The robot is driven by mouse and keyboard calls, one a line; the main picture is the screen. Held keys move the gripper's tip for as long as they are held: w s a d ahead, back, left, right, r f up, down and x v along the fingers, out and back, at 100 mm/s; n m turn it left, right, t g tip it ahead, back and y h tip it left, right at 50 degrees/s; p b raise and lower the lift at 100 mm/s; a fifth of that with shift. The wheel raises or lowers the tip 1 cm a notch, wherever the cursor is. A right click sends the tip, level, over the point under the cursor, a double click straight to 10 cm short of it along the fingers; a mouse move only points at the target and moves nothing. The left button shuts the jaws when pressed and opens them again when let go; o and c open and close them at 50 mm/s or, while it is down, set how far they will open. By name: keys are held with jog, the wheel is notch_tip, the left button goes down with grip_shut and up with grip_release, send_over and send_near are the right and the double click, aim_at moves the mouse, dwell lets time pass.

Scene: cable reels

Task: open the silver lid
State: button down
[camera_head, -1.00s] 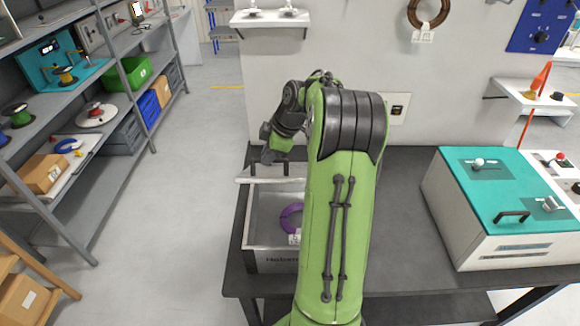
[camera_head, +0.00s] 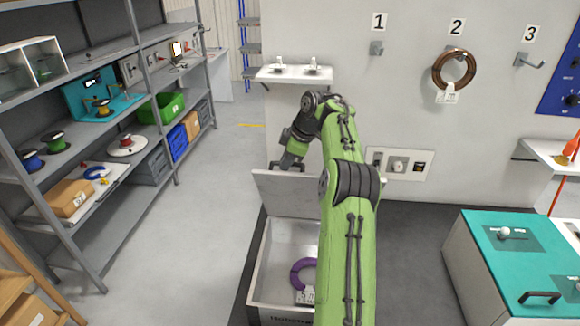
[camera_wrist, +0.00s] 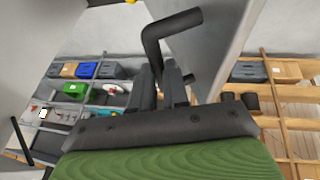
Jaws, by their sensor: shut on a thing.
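The silver lid (camera_head: 284,192) stands raised and tilted at the back of an open-topped grey box (camera_head: 262,265). A purple ring-shaped coil (camera_head: 301,272) with a white tag lies inside the box. My gripper (camera_head: 287,166) is at the lid's upper edge. In the wrist view, my gripper's dark fingers (camera_wrist: 160,85) are shut on the black bent handle (camera_wrist: 160,35). The lid's grey panel (camera_wrist: 212,40) rises beside the handle there. My green arm hides the right part of the lid and box.
A teal-topped case (camera_head: 520,240) stands at the right. A white wall shelf (camera_head: 293,75) is behind my gripper. Shelving (camera_head: 120,50) with reels and bins fills the left side. A brown coil (camera_head: 453,70) hangs on the wall.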

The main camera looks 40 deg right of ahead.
jog(key=shift+w+d+f, duration=0.1)
jog(key=shift+d+f, duration=0.2)
